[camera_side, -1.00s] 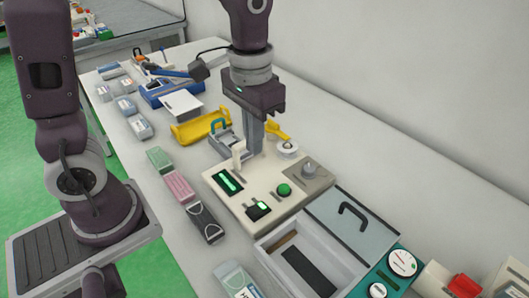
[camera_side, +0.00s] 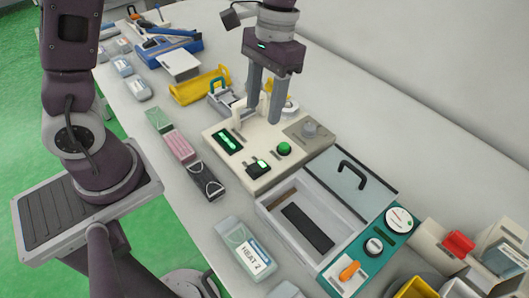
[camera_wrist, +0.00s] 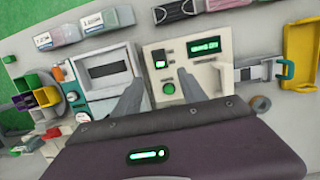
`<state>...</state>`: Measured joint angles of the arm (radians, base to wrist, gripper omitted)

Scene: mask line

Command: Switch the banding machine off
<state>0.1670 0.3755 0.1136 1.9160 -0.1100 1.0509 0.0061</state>
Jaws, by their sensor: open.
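A cream machine box (camera_side: 225,160), which I take to be the banding machine, stands on the bench with a lit green display (camera_side: 228,141), a round green button (camera_side: 284,148) and a black rocker switch (camera_side: 257,167) with a lit green part. The wrist view shows the same switch (camera_wrist: 161,59), display (camera_wrist: 205,46) and green button (camera_wrist: 169,88). My gripper (camera_side: 265,109) is open and empty above the back of the box, its fingers pointing down. In the wrist view the gripper (camera_wrist: 161,82) has its fingers on either side of the button. Contact cannot be told.
An open tray-like unit (camera_side: 280,208) with a raised glassy lid (camera_side: 335,178) adjoins the box. A teal panel (camera_side: 345,272) with a gauge and orange knob lies beyond it. A yellow tray (camera_side: 195,88) stands behind, and several packets (camera_side: 180,147) line the front edge.

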